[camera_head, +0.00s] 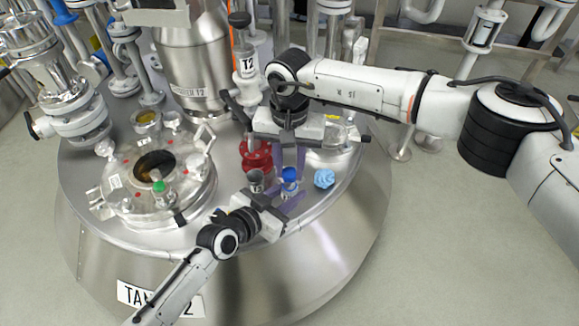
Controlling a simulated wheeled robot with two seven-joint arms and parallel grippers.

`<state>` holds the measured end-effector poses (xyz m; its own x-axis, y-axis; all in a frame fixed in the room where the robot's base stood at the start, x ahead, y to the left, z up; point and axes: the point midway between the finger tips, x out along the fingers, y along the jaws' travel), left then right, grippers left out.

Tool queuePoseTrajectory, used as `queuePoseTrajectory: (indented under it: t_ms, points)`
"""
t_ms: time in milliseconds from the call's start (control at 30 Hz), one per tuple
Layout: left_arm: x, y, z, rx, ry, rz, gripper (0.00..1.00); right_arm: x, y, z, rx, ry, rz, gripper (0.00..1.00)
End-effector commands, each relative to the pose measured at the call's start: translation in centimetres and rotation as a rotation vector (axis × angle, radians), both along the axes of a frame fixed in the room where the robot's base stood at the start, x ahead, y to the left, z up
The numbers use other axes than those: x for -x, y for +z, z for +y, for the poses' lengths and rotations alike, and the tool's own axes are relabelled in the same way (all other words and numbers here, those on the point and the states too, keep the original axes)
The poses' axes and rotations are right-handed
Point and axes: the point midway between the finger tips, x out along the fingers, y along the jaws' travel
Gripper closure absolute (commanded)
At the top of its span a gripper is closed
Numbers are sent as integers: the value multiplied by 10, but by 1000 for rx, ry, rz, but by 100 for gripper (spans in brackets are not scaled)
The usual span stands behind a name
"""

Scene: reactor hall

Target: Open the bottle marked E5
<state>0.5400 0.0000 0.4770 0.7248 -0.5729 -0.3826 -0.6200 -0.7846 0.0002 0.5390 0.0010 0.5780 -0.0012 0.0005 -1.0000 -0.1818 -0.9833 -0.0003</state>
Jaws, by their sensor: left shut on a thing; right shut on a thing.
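A small bottle with a blue cap (289,174) stands upright on the steel tank top. Its marking cannot be read here. My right gripper (289,166) points down from above, with its purple fingers shut on the blue cap. My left gripper (284,196) reaches in from the lower left, low over the tank top, and is shut on the body of the same bottle, which its fingers largely hide. A second bottle with a grey cap (255,176) stands just left, close to my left gripper; its marking is not legible either.
A blue ribbed object (324,178) lies right of the bottle. A red flanged fitting (256,154) stands behind. A round hatch (157,172) with fittings fills the left of the tank top. The front rim is clear.

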Motion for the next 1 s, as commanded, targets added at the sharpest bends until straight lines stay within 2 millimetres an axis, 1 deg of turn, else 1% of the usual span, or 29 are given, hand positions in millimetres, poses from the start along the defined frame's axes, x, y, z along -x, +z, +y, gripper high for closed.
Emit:
queuePoseTrajectory:
  t_ms: [200, 267, 500, 533, 633, 900, 1000]
  points:
    - [0, 0, 0, -1, 0, 1, 100, -1, 28, 0, -1, 0, -3, 100]
    - [0, 0, 0, -1, 0, 1, 100, -1, 34, 0, -1, 0, -3, 100]
    - [0, 0, 0, -1, 0, 1, 100, 0, 36, 0, -1, 0, 0, 100]
    - [0, 0, 0, -1, 0, 1, 66, 0, 36, 0, -1, 0, -1, 100]
    - [0, 0, 0, -1, 0, 1, 49, 0, 35, 0, -1, 0, -1, 100]
    - [0, 0, 0, -1, 0, 1, 49, 0, 36, 0, -1, 0, -1, 100]
    - [4, 2, 3, -1, 0, 2, 49, 0, 39, 0, -1, 0, -1, 100]
